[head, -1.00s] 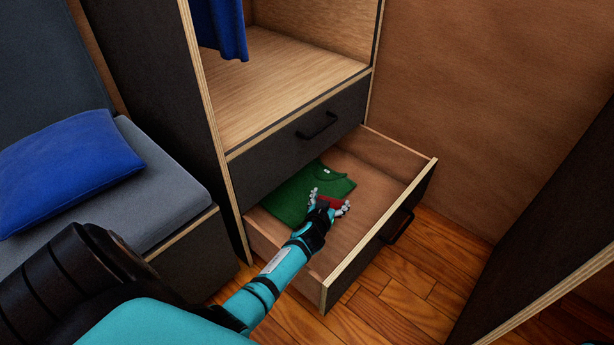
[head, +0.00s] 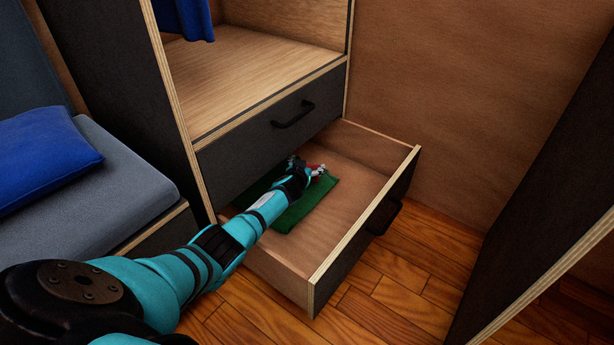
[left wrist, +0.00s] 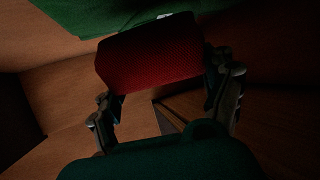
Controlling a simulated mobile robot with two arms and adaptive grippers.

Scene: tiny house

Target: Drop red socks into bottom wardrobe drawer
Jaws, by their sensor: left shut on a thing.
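The red socks (left wrist: 150,55) are held between the fingers of my left gripper (left wrist: 165,100) in the left wrist view. In the head view, my left gripper (head: 308,170) is inside the open bottom drawer (head: 345,247), over a folded green shirt (head: 308,205). Only a small bit of red shows there, as the gripper covers the rest. The shirt also shows at the top of the left wrist view (left wrist: 85,15). I cannot tell whether the socks touch the shirt. My right gripper is not in view.
A closed drawer (head: 255,148) with a black handle sits above the open one. The wardrobe shelf (head: 255,75) is bare, with blue cloth (head: 190,20) hanging over it. A grey seat with a blue pillow (head: 45,165) stands left. The drawer's right part is bare.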

